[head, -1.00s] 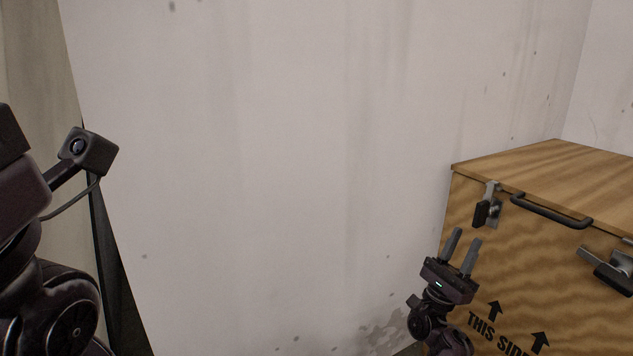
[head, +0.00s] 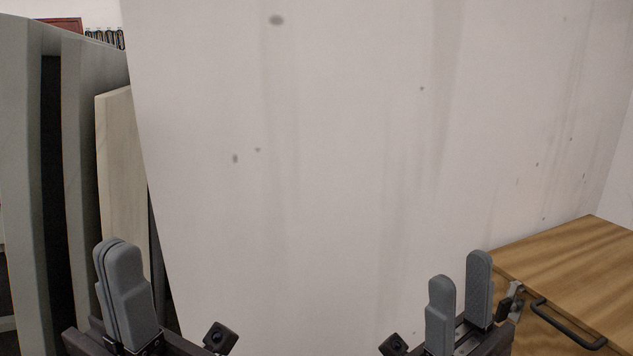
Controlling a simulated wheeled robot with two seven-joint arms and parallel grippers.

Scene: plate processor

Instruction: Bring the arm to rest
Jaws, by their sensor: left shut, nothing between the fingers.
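My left gripper (head: 124,290) is at the lower left of the head view, fingers pointing up. Its two grey fingers are together, with nothing between them. My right gripper (head: 460,300) is at the lower right, also pointing up. Its two grey fingers stand apart with an empty gap. Both grippers are raised in front of the pale wall and hold nothing. Most of both arms is below the picture.
A wooden crate (head: 575,262) with a dark handle (head: 567,325) stands at the right, behind and beside my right gripper. Tall grey panels (head: 88,110) and a pale board (head: 121,170) stand at the left behind my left gripper. A stained white wall (head: 330,150) fills the middle.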

